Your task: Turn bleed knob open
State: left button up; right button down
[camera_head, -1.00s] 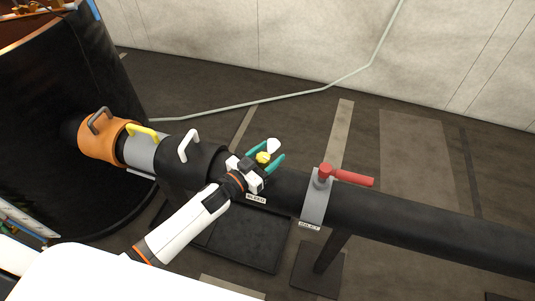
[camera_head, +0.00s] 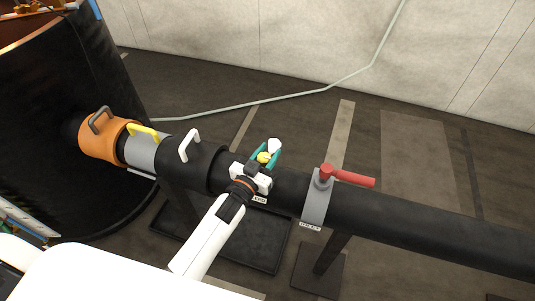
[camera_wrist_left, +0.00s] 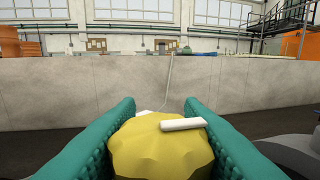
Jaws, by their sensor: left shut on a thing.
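The bleed knob (camera_head: 264,157) is yellow and sits on the black pipe (camera_head: 430,222). My left gripper (camera_head: 267,155) has its teal fingers on both sides of the knob and is shut on it. In the left wrist view the lobed yellow knob (camera_wrist_left: 160,150) fills the space between the teal fingers, with a white bar across its top. A white piece (camera_head: 274,145) shows just beyond the knob in the head view. The label below the knob is partly hidden by my gripper. My right gripper is not in view.
A red lever (camera_head: 347,177) on a grey valve collar (camera_head: 316,201) stands to the right. To the left are a white handle (camera_head: 190,145), a yellow handle (camera_head: 143,131) and an orange collar (camera_head: 100,145). A dark tray (camera_head: 225,240) lies below the pipe.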

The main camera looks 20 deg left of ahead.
pick_arm(q)
jog(key=shift+r, duration=0.1)
jog(key=o, duration=1)
jog(key=shift+s, duration=0.15)
jog(key=b+v, duration=0.1)
jog(key=v, duration=1)
jog(key=shift+s+a, duration=0.15)
jog(key=shift+s, duration=0.2)
